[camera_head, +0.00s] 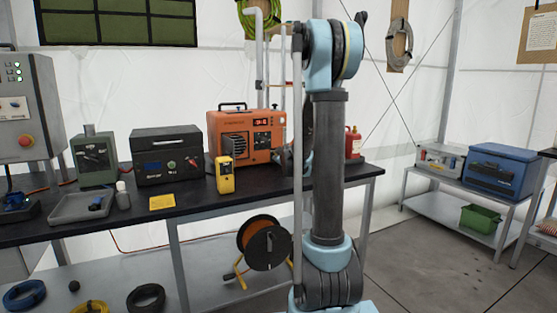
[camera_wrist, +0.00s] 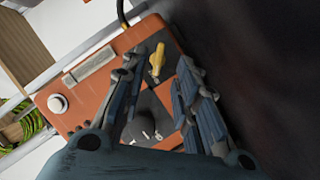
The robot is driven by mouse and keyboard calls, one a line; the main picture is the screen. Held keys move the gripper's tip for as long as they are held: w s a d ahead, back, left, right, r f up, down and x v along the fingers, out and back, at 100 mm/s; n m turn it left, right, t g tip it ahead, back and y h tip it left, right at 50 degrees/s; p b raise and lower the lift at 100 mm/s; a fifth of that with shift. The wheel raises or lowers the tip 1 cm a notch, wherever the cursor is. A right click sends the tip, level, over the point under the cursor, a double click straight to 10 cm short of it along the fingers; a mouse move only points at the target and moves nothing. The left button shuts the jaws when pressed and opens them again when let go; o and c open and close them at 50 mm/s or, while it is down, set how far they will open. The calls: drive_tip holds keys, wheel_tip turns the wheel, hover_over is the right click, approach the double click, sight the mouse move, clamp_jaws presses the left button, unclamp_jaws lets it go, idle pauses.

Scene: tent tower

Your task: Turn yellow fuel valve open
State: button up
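The yellow fuel valve (camera_wrist: 157,60) is a small lever on the side panel of the orange generator (camera_wrist: 90,98) in the wrist view. It lies between and slightly beyond the fingertips of my gripper (camera_wrist: 160,74), which is open with nothing between the fingers. I cannot tell whether the fingers touch the panel. In the head view the orange generator (camera_head: 238,133) stands on the black workbench, its right side partly behind my arm. My gripper (camera_head: 285,160) is mostly hidden there by my arm, and the valve is hidden too.
A yellow handheld meter (camera_head: 225,175), a black case (camera_head: 167,155) and a red canister (camera_head: 353,142) stand on the workbench (camera_head: 200,203). A cable reel (camera_head: 266,246) is below.

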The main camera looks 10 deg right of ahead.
drive_tip(key=shift+x, duration=2.7)
clamp_jaws()
